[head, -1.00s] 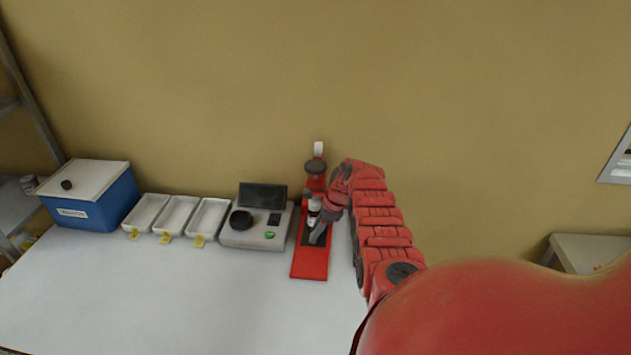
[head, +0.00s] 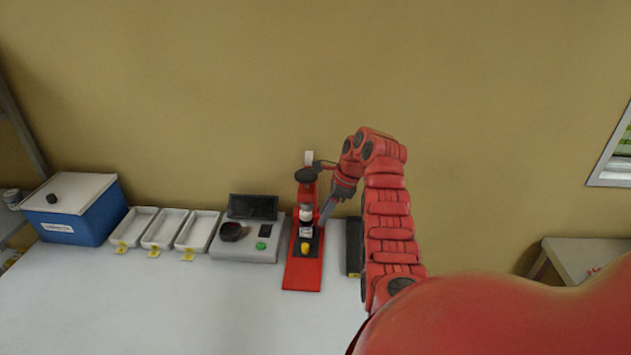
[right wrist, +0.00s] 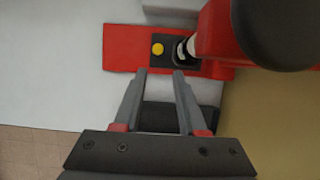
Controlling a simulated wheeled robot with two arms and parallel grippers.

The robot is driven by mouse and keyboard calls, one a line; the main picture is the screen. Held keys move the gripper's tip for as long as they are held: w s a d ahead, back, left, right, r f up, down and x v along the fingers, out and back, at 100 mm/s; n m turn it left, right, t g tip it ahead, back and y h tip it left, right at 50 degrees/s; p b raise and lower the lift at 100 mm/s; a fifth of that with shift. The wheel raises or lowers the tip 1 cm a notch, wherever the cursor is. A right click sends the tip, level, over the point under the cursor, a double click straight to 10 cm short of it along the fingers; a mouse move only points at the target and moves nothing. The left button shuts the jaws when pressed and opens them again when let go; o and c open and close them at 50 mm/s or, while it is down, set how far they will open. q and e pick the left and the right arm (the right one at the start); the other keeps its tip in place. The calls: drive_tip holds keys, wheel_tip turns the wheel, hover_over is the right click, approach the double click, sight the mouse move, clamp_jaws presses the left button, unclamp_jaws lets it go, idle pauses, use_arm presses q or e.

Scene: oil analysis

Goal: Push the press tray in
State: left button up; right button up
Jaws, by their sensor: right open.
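The red press (head: 302,277) stands at the back of the white table, and its red base also shows in the right wrist view (right wrist: 118,48). A dark tray (right wrist: 148,64) lies on the base, with a small yellow round piece (head: 305,247) on it, which also shows in the right wrist view (right wrist: 157,48). A white and black cylinder (head: 306,214) is just behind the yellow piece, under the press head. My right gripper (right wrist: 160,72) is open and empty, its fingertips at the tray's near side in the right wrist view. Contact cannot be told. My left gripper is out of view.
A grey device with a screen (head: 246,243) stands left of the press. Several white dishes (head: 163,228) with yellow tags and a blue box (head: 75,222) are further left. A dark block (head: 354,247) stands right of the press, partly behind my right arm. The front table is clear.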

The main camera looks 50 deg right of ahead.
drive_tip(key=v, duration=0.4)
drive_tip(key=shift+r+p, duration=0.2)
drive_tip(key=shift+p, duration=0.1)
